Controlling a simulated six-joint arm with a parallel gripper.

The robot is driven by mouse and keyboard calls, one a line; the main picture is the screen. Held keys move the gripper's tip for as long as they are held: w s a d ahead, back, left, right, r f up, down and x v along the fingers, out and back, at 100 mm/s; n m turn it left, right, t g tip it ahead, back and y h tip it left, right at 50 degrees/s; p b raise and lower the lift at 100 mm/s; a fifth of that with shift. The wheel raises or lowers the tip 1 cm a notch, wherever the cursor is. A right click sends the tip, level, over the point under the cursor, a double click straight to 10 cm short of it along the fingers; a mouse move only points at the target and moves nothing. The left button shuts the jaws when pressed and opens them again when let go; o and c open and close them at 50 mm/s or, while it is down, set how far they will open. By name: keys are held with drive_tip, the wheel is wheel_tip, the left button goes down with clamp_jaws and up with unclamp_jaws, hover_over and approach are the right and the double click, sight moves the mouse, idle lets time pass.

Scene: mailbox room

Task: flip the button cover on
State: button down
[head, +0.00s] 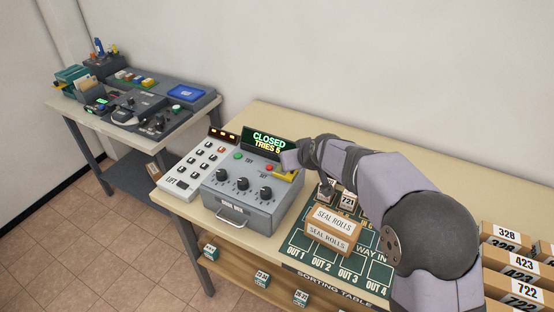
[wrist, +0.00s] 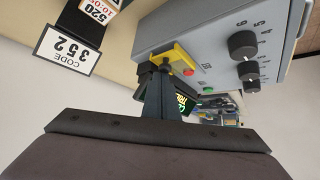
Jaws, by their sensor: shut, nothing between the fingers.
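A grey control box (head: 240,195) stands on the sorting table, with a lit display reading "CLOSED TRIES 5" (head: 268,143), three black knobs and a small drawer. A yellow button cover (head: 286,176) sits at its right rear; the cover also shows in the wrist view (wrist: 181,56). I cannot tell for sure whether the cover is up or down. My gripper (head: 289,160) is at the cover, its lower end hidden by my own arm. In the wrist view the dark fingers (wrist: 160,88) are shut and empty, right beside the cover; whether they touch it is unclear.
A white keypad panel (head: 197,168) stands left of the box. A "SEAL ROLLS" carton (head: 333,230) and numbered tags (head: 347,201) are to its right, near my arm. Numbered boxes (head: 508,268) line the right. A second desk (head: 205,104) is at the back left.

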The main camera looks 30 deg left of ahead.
drive_tip(key=shift+s+d+f, duration=0.1)
drive_tip(key=shift+f, duration=0.05)
drive_tip(key=v, duration=1)
idle(0.4)
